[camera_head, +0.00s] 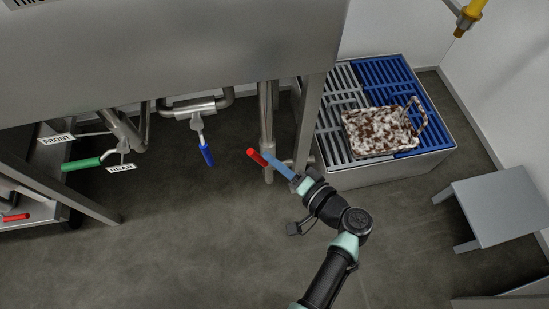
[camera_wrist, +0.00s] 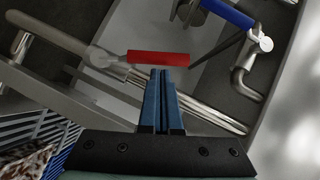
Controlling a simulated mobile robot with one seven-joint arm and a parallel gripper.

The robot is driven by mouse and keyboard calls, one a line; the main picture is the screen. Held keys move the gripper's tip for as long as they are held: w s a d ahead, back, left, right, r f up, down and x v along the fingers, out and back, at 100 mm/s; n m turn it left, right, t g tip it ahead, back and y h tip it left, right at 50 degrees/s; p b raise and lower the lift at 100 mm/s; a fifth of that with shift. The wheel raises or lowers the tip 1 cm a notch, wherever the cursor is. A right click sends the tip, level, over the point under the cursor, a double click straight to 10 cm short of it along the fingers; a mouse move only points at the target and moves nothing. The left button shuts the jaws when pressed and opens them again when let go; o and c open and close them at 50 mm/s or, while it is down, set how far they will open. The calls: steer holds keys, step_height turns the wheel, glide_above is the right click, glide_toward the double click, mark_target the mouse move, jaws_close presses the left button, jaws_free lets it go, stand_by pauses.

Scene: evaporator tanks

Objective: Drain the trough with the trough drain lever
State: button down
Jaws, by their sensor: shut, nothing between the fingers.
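A lever with a red handle (camera_head: 256,157) sits on the vertical pipe under the steel tank, in the middle of the head view. In the wrist view the red handle (camera_wrist: 158,57) lies crosswise just beyond my fingertips. My gripper (camera_head: 267,158) is shut, with its blue fingers together and nothing between them. In the wrist view my gripper (camera_wrist: 162,72) points at the handle; I cannot tell whether the tips touch it. No label shows on this lever, so I cannot tell if it is the trough drain lever.
A blue-handled lever (camera_head: 207,154) hangs left of the red one. A green-handled lever (camera_head: 82,164) is farther left, near FRONT and REAR signs. Another red handle (camera_head: 15,217) is at far left. A grated bin (camera_head: 398,165) holds a mottled basket (camera_head: 380,132). A grey stool (camera_head: 497,205) stands right.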

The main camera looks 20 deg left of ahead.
steer(key=shift+s+a+n+h+p, duration=0.4)
steer(key=shift+a+n+p, duration=0.1)
steer(key=shift+a, duration=0.05)
steer(key=shift+s+a+n+h+p, duration=0.35)
steer(key=shift+a+n+h+p, duration=0.05)
steer(key=shift+a+n+p, duration=0.15)
steer(key=s+a+f+n+t+h, duration=0.2)
steer(key=s+a+f+n+h, duration=0.1)
steer(key=a+f+n+h, duration=0.2)
steer(key=shift+s+f+h+p, duration=0.2)
steer(key=shift+f+h+p, duration=0.2)
steer(key=shift+f, duration=0.15)
steer(key=shift+a+f, duration=0.1)
stand_by(0.3)
steer(key=a+r+p+v, duration=0.1)
steer(key=p+v, duration=0.5)
steer(key=v, duration=0.7)
steer(key=shift+w+a+r+p, duration=0.25)
steer(key=shift+w+r+p, duration=0.05)
steer(key=shift+r, duration=0.15)
